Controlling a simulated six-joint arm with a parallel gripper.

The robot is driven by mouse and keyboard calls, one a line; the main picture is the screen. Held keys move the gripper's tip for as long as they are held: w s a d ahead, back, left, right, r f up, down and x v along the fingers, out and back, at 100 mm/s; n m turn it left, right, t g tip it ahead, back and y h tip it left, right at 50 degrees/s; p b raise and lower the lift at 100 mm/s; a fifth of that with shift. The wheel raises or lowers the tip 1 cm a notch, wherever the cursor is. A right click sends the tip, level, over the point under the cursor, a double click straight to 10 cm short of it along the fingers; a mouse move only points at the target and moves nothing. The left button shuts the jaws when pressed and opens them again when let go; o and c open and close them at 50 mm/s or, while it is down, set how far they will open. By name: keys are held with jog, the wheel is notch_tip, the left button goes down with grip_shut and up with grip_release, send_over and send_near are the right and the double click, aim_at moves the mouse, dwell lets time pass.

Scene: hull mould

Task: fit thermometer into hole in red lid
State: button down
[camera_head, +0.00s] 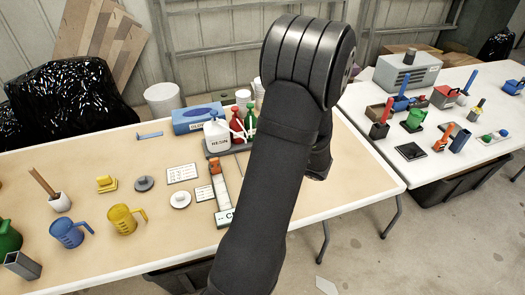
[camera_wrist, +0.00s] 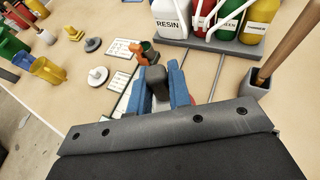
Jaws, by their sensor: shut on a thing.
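My gripper (camera_wrist: 160,85) shows in the wrist view with its blue fingers shut on a dark grey, round-topped thing (camera_wrist: 157,80). I cannot tell whether this is the thermometer; its lower part is hidden. The gripper is over the tan table; my arm hides it in the head view. No red lid with a hole can be made out clearly. The orange-red piece also shows in the head view (camera_head: 215,165), at the far end of a long pale strip (camera_head: 222,193).
A grey tray (camera_wrist: 205,45) holds the resin bottle (camera_wrist: 170,18) and others at the back. A grey cup with a wooden stick (camera_wrist: 257,85) stands close on the right. Blue (camera_head: 68,232) and yellow (camera_head: 122,219) jugs stand left. A second table (camera_head: 455,150) is crowded.

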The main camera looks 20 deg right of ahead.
jog(key=shift+f, duration=0.35)
jog(key=c, duration=1.3)
grip_release()
jog(key=shift+o, duration=0.2)
jog(key=shift+s, duration=0.1)
jog(key=v, duration=1.7)
jog(key=shift+r, duration=0.2)
jog(key=x, duration=1.7)
jog(key=shift+f, duration=0.2)
jog(key=shift+r, duration=0.1)
